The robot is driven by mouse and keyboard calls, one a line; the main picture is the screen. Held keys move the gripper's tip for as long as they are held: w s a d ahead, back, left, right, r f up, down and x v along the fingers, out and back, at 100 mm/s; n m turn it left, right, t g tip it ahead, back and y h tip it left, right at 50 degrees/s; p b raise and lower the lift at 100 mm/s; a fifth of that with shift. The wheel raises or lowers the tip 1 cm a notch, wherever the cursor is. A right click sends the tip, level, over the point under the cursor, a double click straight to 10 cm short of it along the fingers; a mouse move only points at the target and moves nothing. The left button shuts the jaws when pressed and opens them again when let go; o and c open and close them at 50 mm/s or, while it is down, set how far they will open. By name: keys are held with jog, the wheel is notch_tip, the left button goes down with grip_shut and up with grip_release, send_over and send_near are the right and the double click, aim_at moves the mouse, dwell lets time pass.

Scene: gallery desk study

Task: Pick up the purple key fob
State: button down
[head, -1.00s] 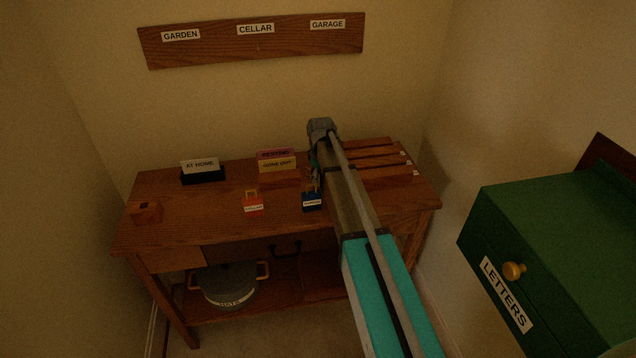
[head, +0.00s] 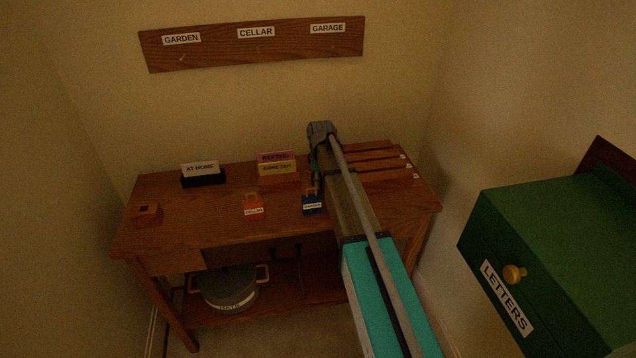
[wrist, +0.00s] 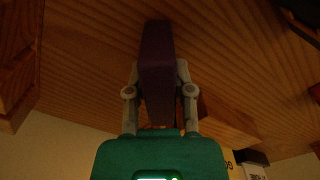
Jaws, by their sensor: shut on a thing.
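The purple key fob (wrist: 158,62) is a flat, dark slab between the two fingers of my gripper (wrist: 159,88) in the wrist view. My gripper is shut on it, one finger on each side. Wood grain shows behind the fob; I cannot tell whether the fob touches the wood. In the head view only a green sliver of my gripper (head: 313,162) shows beside my arm, over the right part of the desk. The fob is hidden there.
On the desk (head: 225,223) are a red tagged fob (head: 254,211), a blue tagged fob (head: 312,208), sign holders (head: 203,179) and slotted wooden blocks (head: 375,160). A labelled board (head: 250,50) hangs on the wall. A green letters box (head: 545,220) stands right.

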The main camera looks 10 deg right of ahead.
jog(key=shift+r, duration=0.15)
dwell(0.3)
notch_tip(320, 180, up, 3)
jog(key=p, duration=0.3)
jog(key=s+r+p, duration=0.9)
jog(key=s+p, duration=0.1)
jog(key=s, duration=0.4)
jog(key=shift+d+r, duration=0.35)
jog(key=shift+d, duration=0.05)
dwell(0.5)
jog(key=shift+a, duration=0.15)
